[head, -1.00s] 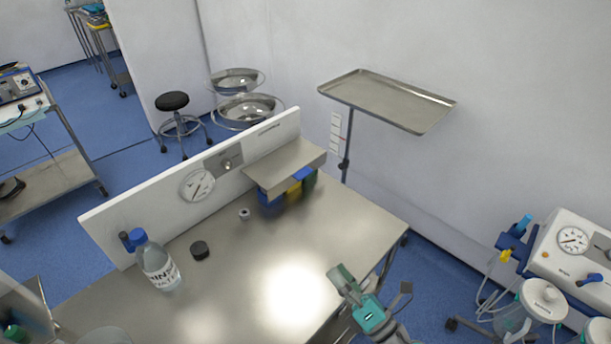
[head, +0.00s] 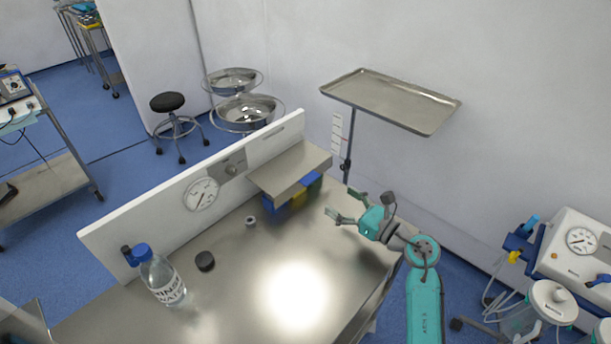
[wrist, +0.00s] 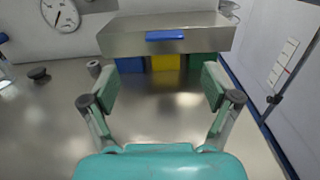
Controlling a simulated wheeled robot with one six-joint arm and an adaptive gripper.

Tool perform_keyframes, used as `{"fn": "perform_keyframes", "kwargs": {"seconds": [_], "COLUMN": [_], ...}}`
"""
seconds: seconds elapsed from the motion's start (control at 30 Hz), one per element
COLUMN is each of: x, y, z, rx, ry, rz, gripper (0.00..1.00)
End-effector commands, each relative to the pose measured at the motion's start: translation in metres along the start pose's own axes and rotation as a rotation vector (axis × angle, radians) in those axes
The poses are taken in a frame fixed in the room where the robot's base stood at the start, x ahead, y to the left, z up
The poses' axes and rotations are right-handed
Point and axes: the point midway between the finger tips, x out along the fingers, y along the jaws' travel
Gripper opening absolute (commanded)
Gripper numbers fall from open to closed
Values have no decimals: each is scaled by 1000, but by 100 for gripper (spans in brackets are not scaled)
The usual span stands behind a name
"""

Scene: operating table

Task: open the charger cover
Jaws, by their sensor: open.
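A grey metal box-like cover (head: 290,168) sticks out from the white upright panel at the back of the table. It looks closed, and I take it for the charger cover. In the wrist view the cover (wrist: 120,40) shows its front face with a blue tab (wrist: 165,35) at the middle. My gripper (head: 345,204) is open and empty, over the table's right end, in front of and apart from the cover. In the wrist view its two fingers (wrist: 160,78) are spread wide, facing the cover, with the tab roughly centred between and beyond them.
Blue, yellow (wrist: 166,62) and green blocks sit under the cover. The panel carries a gauge (head: 202,194) and a knob (head: 233,169). A bottle (head: 161,278), a black cap (head: 205,261) and a small ring (head: 251,221) stand left. A tray stand (head: 392,100) rises behind right.

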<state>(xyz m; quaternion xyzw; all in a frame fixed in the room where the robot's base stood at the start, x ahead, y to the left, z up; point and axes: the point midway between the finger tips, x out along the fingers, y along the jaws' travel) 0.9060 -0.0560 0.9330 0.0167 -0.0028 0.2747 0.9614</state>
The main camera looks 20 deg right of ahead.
Motion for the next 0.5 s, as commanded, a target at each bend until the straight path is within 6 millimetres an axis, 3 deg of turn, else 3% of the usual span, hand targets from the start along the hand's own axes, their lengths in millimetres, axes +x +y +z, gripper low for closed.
{"fn": "perform_keyframes", "kwargs": {"seconds": [0.23, 0.5], "x": [15, 61], "y": [-7, -6], "z": [1, 1], "rx": [-34, -32], "ry": [17, 15], "rz": [-2, 0], "gripper": [88, 88]}}
